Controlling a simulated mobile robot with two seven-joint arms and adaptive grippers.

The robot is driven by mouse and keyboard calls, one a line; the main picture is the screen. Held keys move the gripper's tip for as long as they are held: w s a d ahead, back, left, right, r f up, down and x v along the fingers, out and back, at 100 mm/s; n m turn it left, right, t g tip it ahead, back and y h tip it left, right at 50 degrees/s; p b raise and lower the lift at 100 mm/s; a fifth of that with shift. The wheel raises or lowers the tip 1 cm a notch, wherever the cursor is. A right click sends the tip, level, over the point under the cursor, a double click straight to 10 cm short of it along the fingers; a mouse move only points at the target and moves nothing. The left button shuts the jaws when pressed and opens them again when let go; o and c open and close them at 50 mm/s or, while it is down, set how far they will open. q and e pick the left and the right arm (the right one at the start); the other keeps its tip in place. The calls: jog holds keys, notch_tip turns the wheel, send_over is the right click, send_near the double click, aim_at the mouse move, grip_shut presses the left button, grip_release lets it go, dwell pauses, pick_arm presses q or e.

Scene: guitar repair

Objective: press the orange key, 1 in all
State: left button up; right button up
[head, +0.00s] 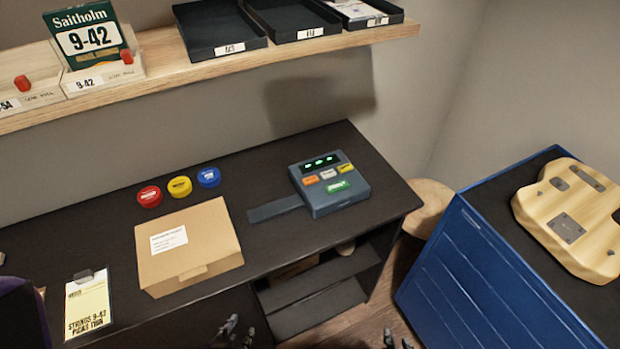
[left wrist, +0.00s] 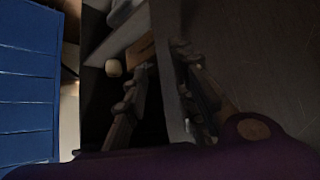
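A blue-grey keypad box (head: 352,196) with a dark display stands on the right part of the dark workbench. Its orange key (head: 311,180) is the leftmost of the upper row, beside a white key (head: 328,173) and a yellow key (head: 346,168); a wider green key (head: 338,186) lies below. My left gripper (head: 238,332) is at the bottom edge, in front of the bench and far from the keypad; its parted, empty fingers show in the left wrist view (left wrist: 163,60). My right gripper (head: 397,342) barely enters at the bottom, its tips apart.
A cardboard box (head: 205,235) lies left of the keypad; a dark flat strip (head: 274,208) adjoins the keypad. Red (head: 149,196), yellow (head: 180,187) and blue (head: 208,177) round tubs stand behind the box. A wooden shelf (head: 160,72) overhangs the back. A blue cabinet (head: 480,270) stands right.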

pick_arm(q)
grip_shut()
dwell(1.1)
